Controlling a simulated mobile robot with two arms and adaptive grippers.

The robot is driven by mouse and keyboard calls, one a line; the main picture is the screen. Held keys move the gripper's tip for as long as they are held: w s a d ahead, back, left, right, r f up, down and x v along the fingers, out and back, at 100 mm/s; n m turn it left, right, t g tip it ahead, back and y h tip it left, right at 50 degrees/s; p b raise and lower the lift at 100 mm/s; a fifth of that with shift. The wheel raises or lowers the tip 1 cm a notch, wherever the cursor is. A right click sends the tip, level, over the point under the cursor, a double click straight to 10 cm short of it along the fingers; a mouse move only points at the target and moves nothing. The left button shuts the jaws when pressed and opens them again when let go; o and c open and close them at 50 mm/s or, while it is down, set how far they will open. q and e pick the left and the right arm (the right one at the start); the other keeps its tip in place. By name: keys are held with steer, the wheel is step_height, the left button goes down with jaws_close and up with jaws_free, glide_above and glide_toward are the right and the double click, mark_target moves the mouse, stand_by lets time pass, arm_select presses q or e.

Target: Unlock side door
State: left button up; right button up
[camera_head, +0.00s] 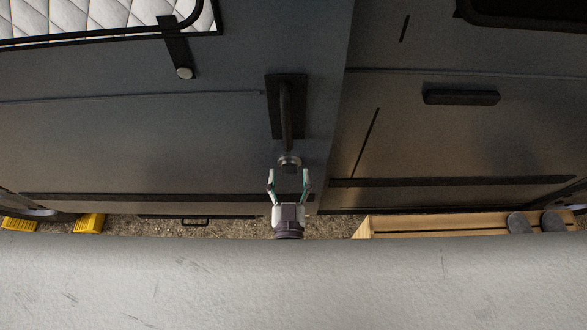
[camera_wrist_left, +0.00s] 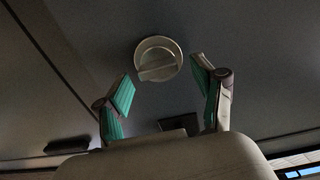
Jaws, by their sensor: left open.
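The side door (camera_head: 140,140) is a dark grey van panel, with a vertical black handle (camera_head: 286,105) on a dark plate near its right edge. Below the handle is a round metallic lock knob (camera_head: 289,161). In the left wrist view the lock knob (camera_wrist_left: 158,60) is a pale disc with a raised, slightly tilted grip bar. My left gripper (camera_head: 289,178) is open, just below the knob in the head view. In the left wrist view its green-padded fingertips (camera_wrist_left: 164,75) are spread on either side of the knob, apart from it. My right gripper is in neither view.
A black handle (camera_head: 461,97) is on the panel to the right. A wooden slatted platform (camera_head: 400,222) with dark shoes (camera_head: 553,221) stands at lower right. Yellow blocks (camera_head: 89,223) are at lower left. Gravel ground shows below the van.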

arm_select(q)
steer(key=shift+d+r, duration=0.15)
steer(key=shift+d, duration=0.2)
steer(key=shift+w+a, duration=0.1)
steer(key=shift+w, duration=0.15)
steer(key=shift+w+a, duration=0.1)
steer(key=shift+c, duration=0.8)
steer(key=shift+w+a, duration=0.1)
steer(key=shift+w, duration=0.05)
steer(key=c, duration=1)
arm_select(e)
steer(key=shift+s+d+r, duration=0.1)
